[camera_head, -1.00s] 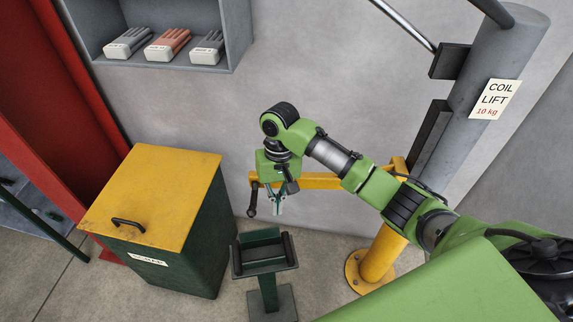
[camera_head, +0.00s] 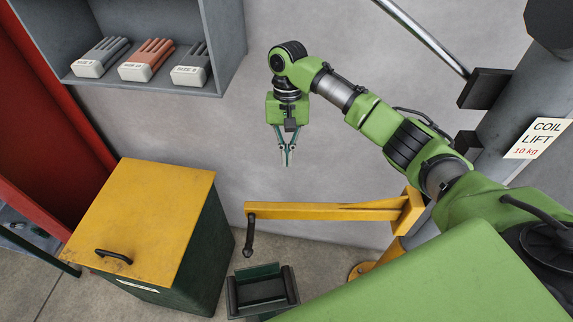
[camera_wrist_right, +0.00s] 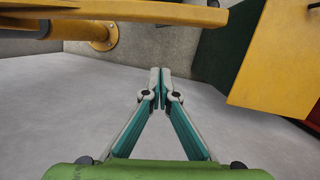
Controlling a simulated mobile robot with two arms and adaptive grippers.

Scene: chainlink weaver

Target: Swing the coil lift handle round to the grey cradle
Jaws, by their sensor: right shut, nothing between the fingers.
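The yellow coil lift arm (camera_head: 320,211) reaches left from its post, and its dark handle (camera_head: 249,236) hangs from the left end. The handle's lower tip is beside the top left of the cradle (camera_head: 262,292), a dark grey-green tray on a stand. My right gripper (camera_head: 287,162) is above the yellow arm, apart from it and from the handle, with its fingers together and empty. In the right wrist view the fingertips (camera_wrist_right: 160,70) meet, with the yellow arm (camera_wrist_right: 120,10) across the top. My left gripper is not in view.
A dark green bin with a yellow lid (camera_head: 145,225) stands left of the cradle. A grey shelf (camera_head: 150,86) with several gloves hangs on the wall above it. A grey column with a COIL LIFT sign (camera_head: 539,138) stands at right.

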